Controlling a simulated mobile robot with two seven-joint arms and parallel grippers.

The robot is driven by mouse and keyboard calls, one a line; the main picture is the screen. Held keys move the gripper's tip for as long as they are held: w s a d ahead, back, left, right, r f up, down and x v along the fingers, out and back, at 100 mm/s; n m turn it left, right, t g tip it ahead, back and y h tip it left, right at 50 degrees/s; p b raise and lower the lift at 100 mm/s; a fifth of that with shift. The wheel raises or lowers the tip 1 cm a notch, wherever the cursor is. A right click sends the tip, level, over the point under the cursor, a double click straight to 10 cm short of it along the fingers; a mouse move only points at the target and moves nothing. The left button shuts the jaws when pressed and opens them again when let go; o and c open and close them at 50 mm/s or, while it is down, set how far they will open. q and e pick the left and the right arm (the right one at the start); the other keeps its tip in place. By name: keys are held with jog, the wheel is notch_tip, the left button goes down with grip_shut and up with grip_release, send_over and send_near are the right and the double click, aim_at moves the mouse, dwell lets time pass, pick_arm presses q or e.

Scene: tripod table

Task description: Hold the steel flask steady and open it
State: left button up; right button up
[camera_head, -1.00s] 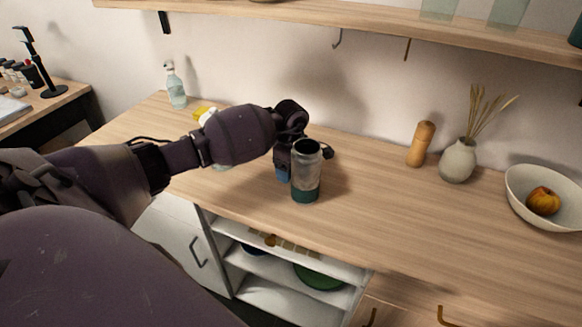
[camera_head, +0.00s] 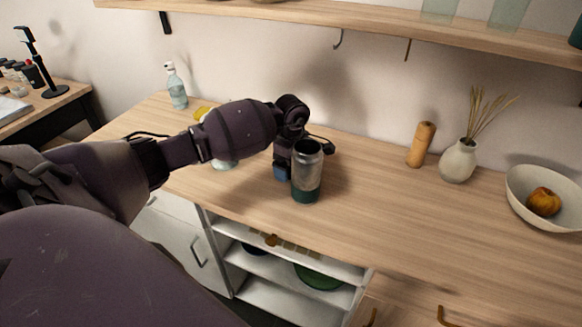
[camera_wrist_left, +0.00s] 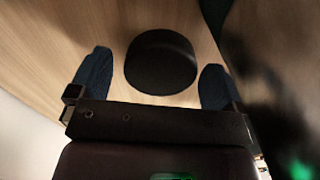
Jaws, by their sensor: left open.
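The steel flask (camera_head: 307,176) stands upright on the wooden counter in the head view. It has a grey metal body, a dark green base band and a dark top. My left gripper (camera_head: 283,171) is just left of and behind it, one blue fingertip showing and the other hidden. My right gripper is not in view.
A spray bottle (camera_head: 176,87) and a yellow item (camera_head: 204,112) are behind my left arm. To the right are a wooden mill (camera_head: 421,145), a vase with dry stalks (camera_head: 458,161) and a bowl (camera_head: 562,212) holding a fruit. A shelf (camera_head: 350,20) hangs above.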

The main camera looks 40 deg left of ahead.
pick_arm(q)
notch_tip(320, 180, up, 11)
dwell(0.3)
jog(key=shift+f, duration=0.15)
